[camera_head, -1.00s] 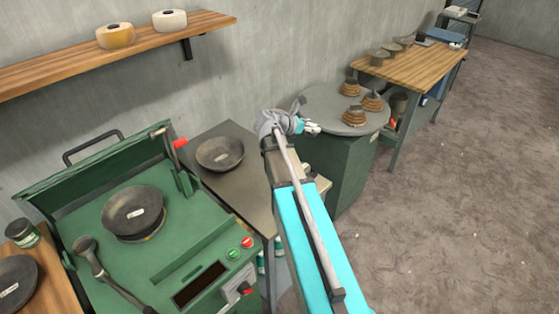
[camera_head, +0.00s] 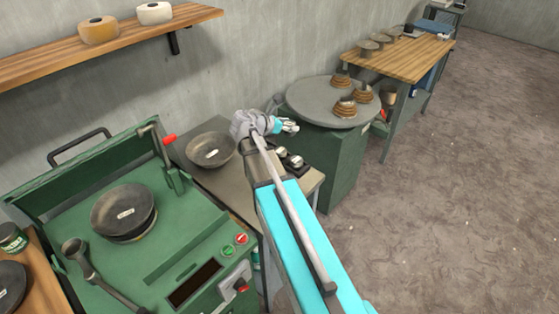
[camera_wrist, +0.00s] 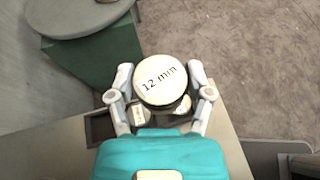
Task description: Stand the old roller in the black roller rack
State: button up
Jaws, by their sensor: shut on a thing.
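My gripper (camera_wrist: 162,95) is shut on a roller (camera_wrist: 160,80) with a pale round top marked "12 mm". The roller stands between the two grey fingers, its end towards the wrist camera. In the head view my gripper (camera_head: 288,126) is above the right end of the steel bench, and the held roller is too small to make out. The black roller rack (camera_wrist: 98,128) is below the gripper, with a dark empty-looking opening at its left. Two other pale-topped rollers, at left (camera_wrist: 139,116) and right (camera_wrist: 183,129), show partly behind the held one.
A dark bowl (camera_head: 210,150) sits on the steel bench (camera_head: 235,185), left of my gripper. The green machine (camera_head: 150,262) is further left. A round grey table (camera_head: 310,100) with brown stacked pieces stands close behind the gripper. Open floor lies to the right.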

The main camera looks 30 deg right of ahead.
jog(key=s+a+f+b, duration=0.1)
jog(key=a+f, duration=0.1)
jog(key=a, duration=0.5)
jog(key=shift+a+b, duration=0.15)
jog(key=shift+b, duration=0.15)
jog(key=shift+w+d+f+b, duration=0.6)
jog(key=shift+w+f+b, duration=0.9)
jog(key=shift+w, duration=0.6)
jog(key=shift+w+d+f+b, duration=0.55)
jog(key=shift+w+f+b, duration=0.95)
jog(key=shift+w, duration=0.55)
jog(key=shift+w+d+f+b, duration=0.6)
jog(key=shift+w+f+b, duration=0.9)
jog(key=shift+w, duration=0.6)
jog(key=shift+f, duration=0.1)
jog(key=shift+w+d+f+b, duration=0.15)
jog(key=shift+w+f+b, duration=0.25)
jog(key=shift+f+b, duration=1.5)
jog(key=shift+b, duration=0.15)
